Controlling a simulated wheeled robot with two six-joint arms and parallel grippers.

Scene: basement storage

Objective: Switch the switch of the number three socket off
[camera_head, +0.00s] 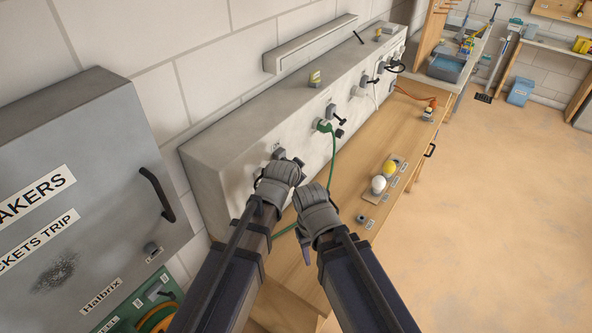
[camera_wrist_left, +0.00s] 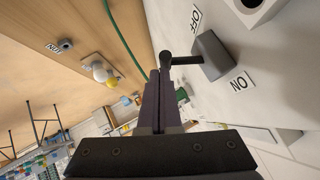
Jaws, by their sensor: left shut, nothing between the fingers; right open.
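The long grey socket panel (camera_head: 235,150) runs along the wall in the head view, with several sockets and black lever switches on its front. In the left wrist view a black lever switch (camera_wrist_left: 212,56) stands out between an OFF label (camera_wrist_left: 195,19) and an ON label (camera_wrist_left: 240,82). My left gripper (camera_wrist_left: 155,78) is shut and empty, its tips close by the lever's round end (camera_wrist_left: 167,57); I cannot tell whether they touch. The left hand hides this switch's socket and number in the head view. My right gripper (camera_head: 314,268) is open, pointing down over the bench.
A green plug (camera_head: 323,126) with a green cord hangs from the panel just beyond the left hand. The wooden bench (camera_head: 350,165) bears white and yellow bulbs (camera_head: 383,177). A grey breaker cabinet (camera_head: 90,150) stands at left. The floor at right is clear.

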